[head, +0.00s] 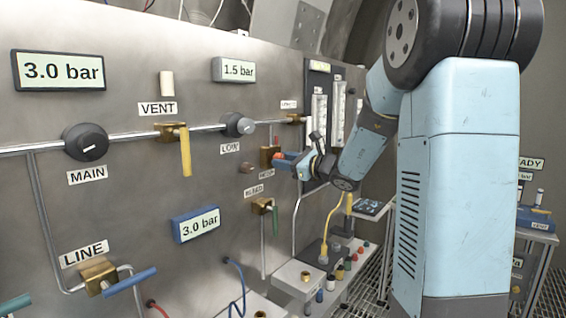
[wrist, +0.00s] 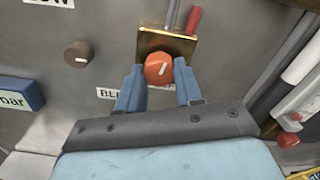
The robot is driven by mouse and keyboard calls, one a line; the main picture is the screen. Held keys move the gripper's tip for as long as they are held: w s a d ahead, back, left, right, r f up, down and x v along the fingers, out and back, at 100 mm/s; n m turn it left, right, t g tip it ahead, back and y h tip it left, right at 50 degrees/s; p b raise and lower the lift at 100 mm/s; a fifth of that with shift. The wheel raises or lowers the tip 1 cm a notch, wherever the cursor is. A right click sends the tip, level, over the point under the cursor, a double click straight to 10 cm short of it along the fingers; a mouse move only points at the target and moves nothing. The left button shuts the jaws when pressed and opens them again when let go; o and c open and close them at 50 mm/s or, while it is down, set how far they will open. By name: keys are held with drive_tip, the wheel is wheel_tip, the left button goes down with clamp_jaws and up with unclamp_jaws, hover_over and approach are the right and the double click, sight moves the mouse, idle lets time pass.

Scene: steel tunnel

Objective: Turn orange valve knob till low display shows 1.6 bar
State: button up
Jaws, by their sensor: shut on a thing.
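The orange valve knob (wrist: 158,68) has a pale pointer line and sits on a brass block (wrist: 166,42) on the steel panel. My gripper (wrist: 159,71) is shut on the knob, one blue finger on each side of it. In the head view my gripper (head: 286,160) reaches the panel to the right of the LOW knob, its fingers hiding most of the orange knob. The low display (head: 234,69), above the LOW knob (head: 238,124), reads 1.5 bar.
A large display (head: 58,70) reads 3.0 bar above the MAIN knob (head: 85,142). A blue-framed display (head: 195,225) also reads 3.0 bar. A yellow VENT lever (head: 186,155), a green lever (head: 275,221) and a small brown knob (wrist: 77,54) are nearby.

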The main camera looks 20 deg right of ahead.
drive_tip(key=shift+c, duration=1.4)
drive_tip(key=shift+a+f, duration=0.1)
drive_tip(key=shift+m, duration=0.6)
drive_tip(key=o, duration=1)
drive_tip(key=shift+o, duration=0.2)
drive_tip(key=shift+s, duration=0.15)
drive_tip(key=v, duration=1.3)
drive_tip(key=shift+s+d, duration=0.2)
drive_tip(key=shift+d, duration=0.1)
drive_tip(key=shift+a, duration=0.1)
